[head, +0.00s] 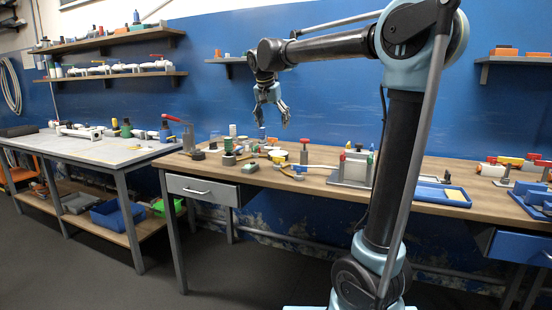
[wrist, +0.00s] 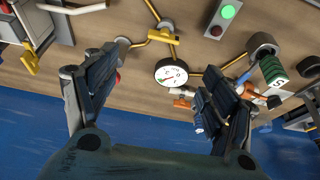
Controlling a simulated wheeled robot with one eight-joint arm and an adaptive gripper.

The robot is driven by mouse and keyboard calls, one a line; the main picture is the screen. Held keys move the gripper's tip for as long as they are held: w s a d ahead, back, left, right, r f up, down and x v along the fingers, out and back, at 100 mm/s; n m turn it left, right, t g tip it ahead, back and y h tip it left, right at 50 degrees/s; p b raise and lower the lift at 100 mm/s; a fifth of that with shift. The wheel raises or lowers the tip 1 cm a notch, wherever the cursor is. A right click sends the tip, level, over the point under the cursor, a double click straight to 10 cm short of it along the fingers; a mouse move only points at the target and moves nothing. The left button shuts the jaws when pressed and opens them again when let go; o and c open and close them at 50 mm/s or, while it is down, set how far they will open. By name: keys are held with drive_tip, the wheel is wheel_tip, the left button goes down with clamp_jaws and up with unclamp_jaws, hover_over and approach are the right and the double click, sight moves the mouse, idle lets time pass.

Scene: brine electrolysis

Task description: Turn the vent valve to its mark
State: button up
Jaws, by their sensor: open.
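My gripper (head: 272,117) hangs above the wooden bench, fingers pointing down, spread and empty. In the wrist view its fingers (wrist: 160,78) stand wide apart with nothing between them at their own height. A valve with a yellow bar handle (wrist: 162,37) sits on thin yellow piping beyond the fingertips. A round white dial gauge (wrist: 171,73) lies below it in the picture, between the fingers. An orange-ended fitting (wrist: 183,91) lies beside the right finger, partly hidden by it. No label shows, so I cannot tell for certain which valve is the vent valve.
A green lamp on a grey box (wrist: 228,12) and a green-banded cylinder (wrist: 272,68) stand near the piping. The wooden bench (head: 420,165) also holds a grey stand (head: 351,171) and a blue tray (head: 430,193). The blue wall (head: 340,100) is close behind.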

approach(277, 157)
drive_tip(key=x, duration=0.9)
drive_tip(key=shift+w+d, duration=0.1)
drive_tip(key=shift+w, duration=0.15)
drive_tip(key=shift+c, duration=0.3)
drive_tip(key=c, duration=1)
drive_tip(key=shift+w, duration=0.1)
